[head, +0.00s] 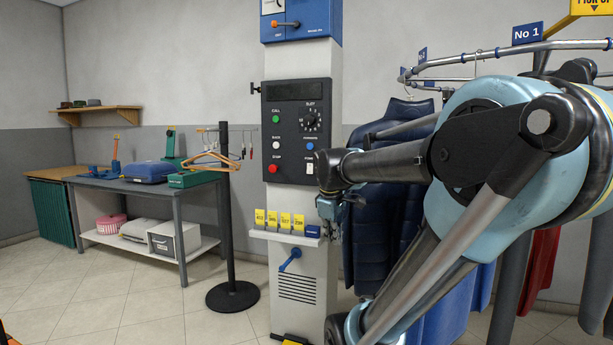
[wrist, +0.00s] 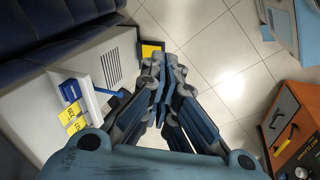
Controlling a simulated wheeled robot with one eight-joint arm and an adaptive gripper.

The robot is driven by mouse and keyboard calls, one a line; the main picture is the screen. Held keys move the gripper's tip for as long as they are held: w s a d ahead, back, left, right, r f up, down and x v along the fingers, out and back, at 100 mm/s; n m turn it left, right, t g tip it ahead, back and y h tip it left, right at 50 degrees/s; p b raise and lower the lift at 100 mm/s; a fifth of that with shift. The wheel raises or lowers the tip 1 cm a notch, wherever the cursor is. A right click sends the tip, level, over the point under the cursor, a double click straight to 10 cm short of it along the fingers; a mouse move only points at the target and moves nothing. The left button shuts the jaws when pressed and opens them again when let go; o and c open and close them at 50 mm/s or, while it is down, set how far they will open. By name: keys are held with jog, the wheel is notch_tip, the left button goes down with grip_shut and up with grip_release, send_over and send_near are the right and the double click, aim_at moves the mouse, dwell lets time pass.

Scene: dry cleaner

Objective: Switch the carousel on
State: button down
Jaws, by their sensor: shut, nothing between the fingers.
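The carousel's dark control panel (head: 297,130) is on the pale column (head: 309,276). It has a green button (head: 276,118), a white button (head: 276,145), a red button (head: 272,169), a blue button (head: 310,146), a slot dial (head: 310,120) and a small white switch (head: 310,168). Above it, a blue box (head: 330,22) carries a lever with an orange knob (head: 275,24), which points left. My gripper (head: 330,222) is shut and empty, below and right of the panel, in front of the column's edge. In the wrist view, my gripper (wrist: 162,78) has its fingers together above floor tiles.
A shelf of yellow number tags (head: 285,221) and a blue crank (head: 289,260) are low on the column. Garments hang from the carousel rail (head: 480,54) at right, partly behind my arm. A black post (head: 226,200) and workbench (head: 143,188) stand left. An orange box (wrist: 292,125) shows in the wrist view.

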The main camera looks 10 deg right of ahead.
aim_at(307, 171)
jog(key=w+a+r+n+t, duration=0.1)
jog(key=w+r+n, duration=0.5)
jog(key=w, duration=0.6)
jog(key=w+a+r+n+t+h, duration=0.1)
jog(key=w+a+r+n, duration=0.2)
jog(key=w+r+n, duration=0.4)
jog(key=w+a+r+n+t+h, duration=0.1)
jog(key=w+r+n, duration=0.6)
jog(key=w, duration=1.1)
jog(key=shift+w+a+n, duration=0.3)
jog(key=shift+w+a, duration=0.05)
jog(key=shift+a, duration=0.5)
jog(key=shift+r, duration=0.1)
jog(key=shift+w+d+f, duration=0.8)
jog(key=shift+w+f, duration=0.6)
jog(key=shift+w, duration=0.1)
jog(key=shift+w+d+f, duration=0.8)
jog(key=shift+w+f, duration=0.6)
jog(key=shift+w, duration=0.05)
jog(key=shift+w+d+f, duration=0.8)
jog(key=shift+w+f, duration=0.6)
jog(key=shift+w, duration=0.1)
